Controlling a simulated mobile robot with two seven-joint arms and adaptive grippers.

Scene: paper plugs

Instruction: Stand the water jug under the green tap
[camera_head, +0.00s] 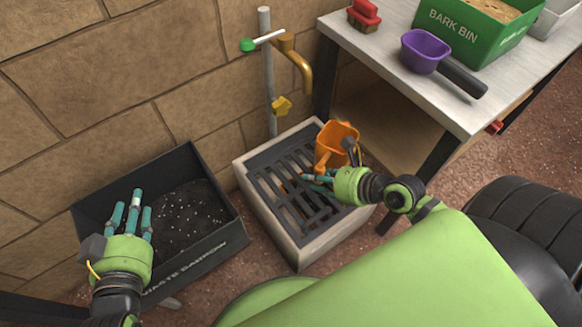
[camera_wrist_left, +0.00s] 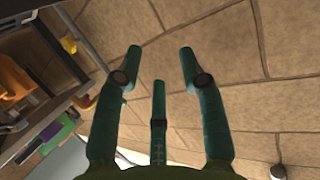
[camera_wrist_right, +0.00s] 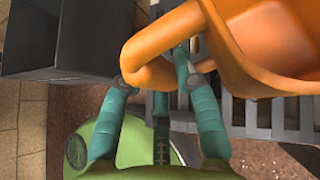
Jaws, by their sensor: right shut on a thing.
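The water jug (camera_head: 335,142) is orange and roughly upright at the right back part of the drain grate; I cannot tell whether it touches the grate. My right gripper (camera_head: 320,181) is shut on its looped handle, clear in the right wrist view (camera_wrist_right: 150,75). The green tap has a green-ended lever (camera_head: 247,45) and a brass spout (camera_head: 303,68) on a grey wall pipe. The spout is up and left of the jug. A lower tap has a yellow handle (camera_head: 282,106). My left gripper (camera_head: 133,210) is open and empty over the waste barrow.
The drain basin (camera_head: 300,258) has a pale rim around the dark grate (camera_head: 278,180). The black waste barrow (camera_head: 225,238) stands left of it. A table (camera_head: 400,75) on the right carries a purple scoop (camera_head: 424,50), a red brush (camera_head: 364,14) and the green bark bin (camera_head: 455,32).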

